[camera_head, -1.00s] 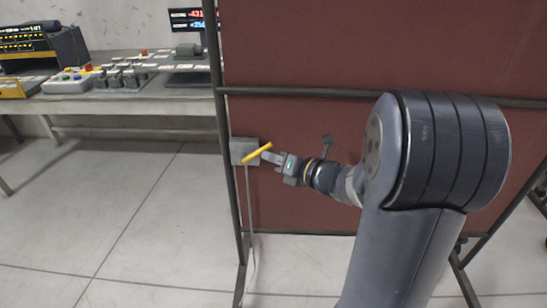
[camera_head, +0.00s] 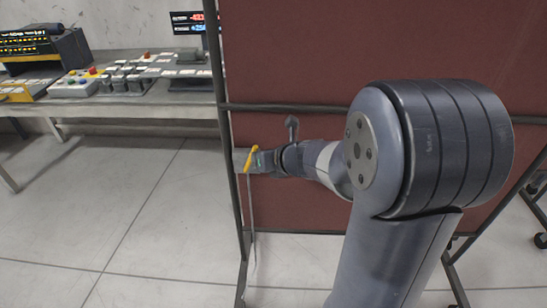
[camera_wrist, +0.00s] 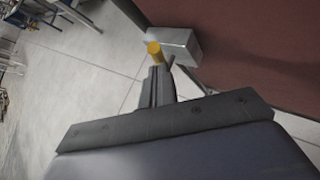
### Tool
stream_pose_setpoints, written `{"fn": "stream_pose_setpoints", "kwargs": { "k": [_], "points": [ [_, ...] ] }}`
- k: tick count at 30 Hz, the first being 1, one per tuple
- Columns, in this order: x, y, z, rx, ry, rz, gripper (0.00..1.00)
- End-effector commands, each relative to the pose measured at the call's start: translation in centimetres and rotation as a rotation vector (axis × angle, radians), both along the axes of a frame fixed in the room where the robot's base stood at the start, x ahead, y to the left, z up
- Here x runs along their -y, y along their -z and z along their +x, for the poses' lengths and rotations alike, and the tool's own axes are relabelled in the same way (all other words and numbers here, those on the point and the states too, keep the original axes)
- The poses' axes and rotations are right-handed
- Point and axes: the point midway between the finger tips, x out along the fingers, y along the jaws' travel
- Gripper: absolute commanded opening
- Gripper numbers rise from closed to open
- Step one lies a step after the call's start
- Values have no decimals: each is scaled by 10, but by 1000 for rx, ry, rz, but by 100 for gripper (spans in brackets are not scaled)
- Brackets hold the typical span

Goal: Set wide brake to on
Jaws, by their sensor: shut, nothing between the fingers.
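A yellow lever (camera_head: 251,157) sits on a grey box (camera_head: 239,160) at the left edge of the red panel. The lever stands steeply, its top leaning right. No label on it is readable, so I cannot tell which setting it shows. My gripper (camera_head: 257,162) is shut and empty, right beside the lever from the right, and partly hides the box. In the wrist view the lever's yellow end (camera_wrist: 154,48) shows just beyond my fingertips (camera_wrist: 159,70), in front of the box (camera_wrist: 177,44). I cannot tell whether the fingers touch the lever.
The red panel (camera_head: 370,50) stands behind my arm in a dark frame with a post (camera_head: 233,200) on the left. A thin cable hangs below the box. A bench (camera_head: 120,104) with control boxes and displays stands at the back left. The floor on the left is clear.

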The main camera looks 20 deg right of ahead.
Motion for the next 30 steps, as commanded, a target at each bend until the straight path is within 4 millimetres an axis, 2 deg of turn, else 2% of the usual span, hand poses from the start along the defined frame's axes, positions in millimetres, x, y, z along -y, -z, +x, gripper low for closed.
{"fn": "stream_pose_setpoints", "kwargs": {
  "k": [1,11,30],
  "points": [
    [-5,-10,1,-12,-4,-34,0],
    [-19,-12,6,-68,-4,-212,0],
    [-28,-11,9,-67,0,-204,0]
  ]
}}
